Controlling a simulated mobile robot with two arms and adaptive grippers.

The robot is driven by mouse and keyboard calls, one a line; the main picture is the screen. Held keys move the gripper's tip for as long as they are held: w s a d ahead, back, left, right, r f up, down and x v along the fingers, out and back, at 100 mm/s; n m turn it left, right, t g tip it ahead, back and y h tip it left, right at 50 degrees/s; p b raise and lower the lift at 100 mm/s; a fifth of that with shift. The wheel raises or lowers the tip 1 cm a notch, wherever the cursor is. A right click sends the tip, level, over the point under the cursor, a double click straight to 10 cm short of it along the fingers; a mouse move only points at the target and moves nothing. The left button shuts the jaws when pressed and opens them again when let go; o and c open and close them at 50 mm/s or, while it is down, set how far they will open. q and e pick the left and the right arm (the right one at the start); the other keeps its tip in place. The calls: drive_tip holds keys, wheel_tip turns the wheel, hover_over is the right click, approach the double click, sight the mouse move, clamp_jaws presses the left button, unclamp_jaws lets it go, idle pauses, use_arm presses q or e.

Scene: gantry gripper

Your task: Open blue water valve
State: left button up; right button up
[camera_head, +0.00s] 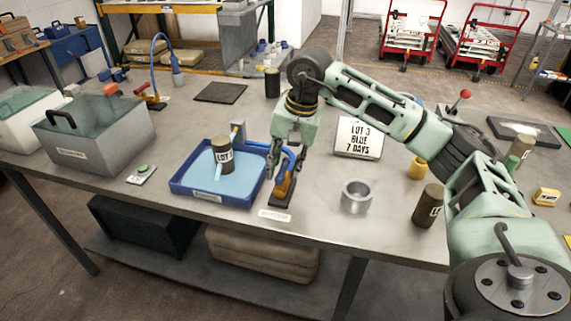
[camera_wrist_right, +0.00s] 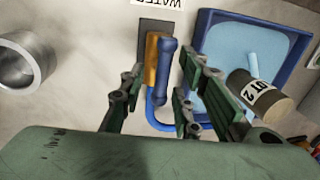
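The water valve (camera_head: 284,188) stands on a dark base plate at the front of the table, just right of the blue tray (camera_head: 186,190). It has an orange body and a blue handle (camera_wrist_right: 168,58), and a blue pipe bends from it toward the tray. My right gripper (camera_head: 285,162) points down over the valve. In the wrist view its fingers (camera_wrist_right: 160,86) are spread on either side of the valve's line, with a gap around the handle; contact is not clear. My left gripper is not in view.
A dark can (camera_head: 223,151) marked LOT stands in the water-filled tray. A sign (camera_head: 358,138) reads "LOT 3 BLUE 7 DAYS". A metal cup (camera_head: 356,198) and another dark can (camera_head: 427,207) stand right of the valve. A grey bin (camera_head: 95,135) and green button (camera_head: 142,170) are left.

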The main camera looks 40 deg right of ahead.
drive_tip(key=shift+r, duration=0.35)
wheel_tip(320, 180, up, 11)
drive_tip(key=s+d, duration=0.1)
drive_tip(key=shift+s+d, duration=0.3)
drive_tip(key=shift+s, duration=0.1)
